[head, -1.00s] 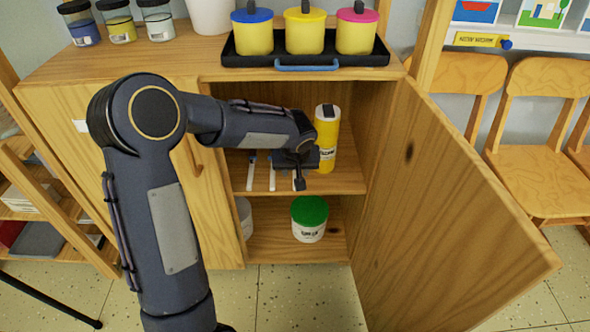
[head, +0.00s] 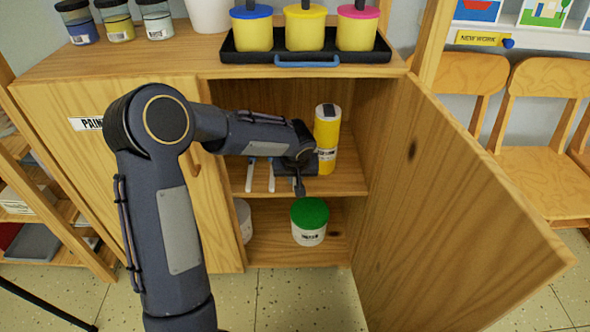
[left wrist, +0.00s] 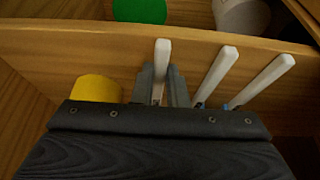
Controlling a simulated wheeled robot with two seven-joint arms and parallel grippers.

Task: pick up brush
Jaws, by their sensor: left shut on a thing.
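My left gripper (head: 296,166) reaches into the open cupboard at its upper shelf. In the left wrist view its two grey fingers (left wrist: 162,86) are shut around a brush's white handle (left wrist: 162,58), whose end sticks up past the fingertips. The far end of this brush is hidden by the gripper. Two more brushes, one with a white handle (left wrist: 215,75) and another (left wrist: 265,80), lie beside it, apart from the fingers. They also show in the head view as white handles (head: 271,176) and (head: 250,176) on the shelf. My right gripper is not in view.
A yellow bottle (head: 327,135) stands on the shelf close right of my gripper. A green-lidded tub (head: 310,222) is on the shelf below. The open door (head: 450,200) bounds the right side. A black tray (head: 390,57) with yellow pots sits on top.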

